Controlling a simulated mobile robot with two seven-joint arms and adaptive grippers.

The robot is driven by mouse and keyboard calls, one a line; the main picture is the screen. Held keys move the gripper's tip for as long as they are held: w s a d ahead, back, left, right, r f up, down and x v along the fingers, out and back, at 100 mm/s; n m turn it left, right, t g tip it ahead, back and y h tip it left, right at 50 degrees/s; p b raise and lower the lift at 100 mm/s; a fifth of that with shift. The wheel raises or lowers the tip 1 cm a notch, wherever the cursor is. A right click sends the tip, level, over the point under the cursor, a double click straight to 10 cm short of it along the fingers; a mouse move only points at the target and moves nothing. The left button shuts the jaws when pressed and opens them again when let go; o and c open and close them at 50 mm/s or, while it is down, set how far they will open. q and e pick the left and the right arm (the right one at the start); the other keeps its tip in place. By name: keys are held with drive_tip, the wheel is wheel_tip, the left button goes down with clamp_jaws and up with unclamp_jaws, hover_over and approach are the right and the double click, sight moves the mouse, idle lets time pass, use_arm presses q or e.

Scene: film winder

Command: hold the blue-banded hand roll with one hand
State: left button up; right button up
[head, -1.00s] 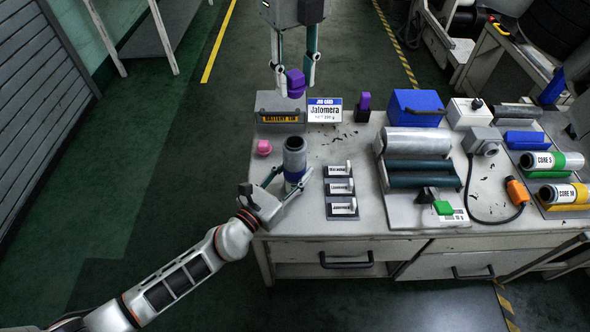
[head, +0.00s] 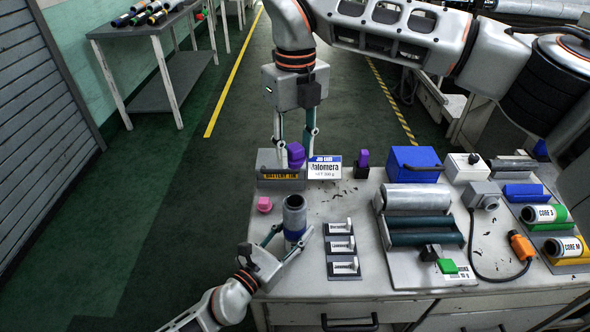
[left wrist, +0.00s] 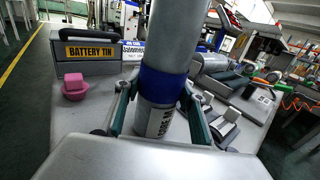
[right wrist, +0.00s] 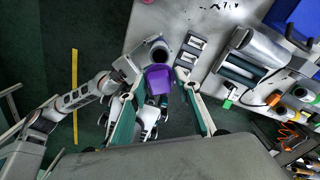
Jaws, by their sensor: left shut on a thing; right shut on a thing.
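The blue-banded hand roll (head: 295,213) is a grey, hollow, upright cylinder at the table's front left corner. My left gripper (head: 290,238) is shut around its lower part. The left wrist view shows the roll (left wrist: 178,35) between the two fingers, its blue band (left wrist: 163,85) at finger level and a white label below. The roll's foot is hidden, so I cannot tell whether it rests on the table. My right gripper (head: 296,150) is shut on a purple block (head: 296,158) by the battery tin; the block also shows in the right wrist view (right wrist: 158,79).
The battery tin (head: 281,176) and a job card (head: 325,168) stand behind the roll. A pink block (head: 264,204) lies left of it. Several label holders (head: 341,245) are close on its right, then the roller winder (head: 416,198). Floor is open at left.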

sight(295, 163)
drive_tip(key=shift+f, duration=1.95)
drive_tip(key=shift+f, duration=2.75)
drive_tip(key=shift+f, duration=0.35)
drive_tip(key=shift+f, duration=1.2)
drive_tip(key=o, duration=1.2)
